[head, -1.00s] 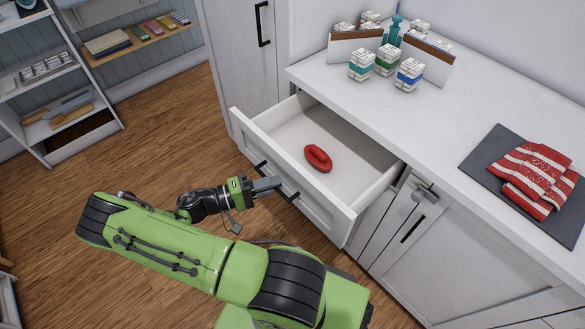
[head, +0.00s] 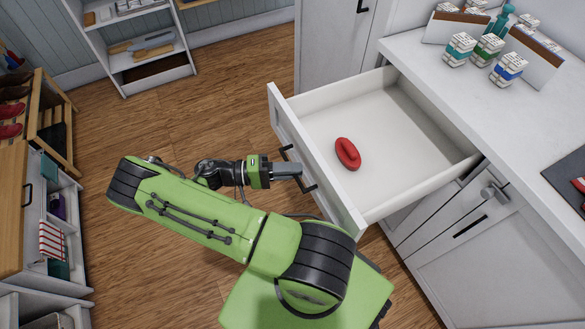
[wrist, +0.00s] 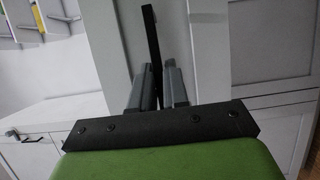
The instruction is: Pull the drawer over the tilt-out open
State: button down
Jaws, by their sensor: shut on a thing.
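The white drawer (head: 388,190) is pulled well out from under the counter in the head view. A red oval object (head: 347,153) lies inside it, near its front. A black bar handle (head: 308,183) is on the drawer front. My gripper (head: 298,170) is at the handle, its fingers shut on it. In the wrist view the black handle (wrist: 151,45) stands between the two grey fingers of my gripper (wrist: 158,85). The part of the handle inside the grip is hidden in the head view.
Counter (head: 430,60) holds several small boxes (head: 460,48). Shelves (head: 130,45) stand at back left, a shoe rack and cabinet (head: 40,220) at left. Wood floor (head: 235,90) is clear between.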

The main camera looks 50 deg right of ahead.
jog(key=c, duration=1.2)
grip_release()
jog(key=v, duration=1.5)
jog(key=shift+w+a+p, duration=0.25)
jog(key=shift+a+p, duration=0.05)
jog(key=shift+p, duration=0.05)
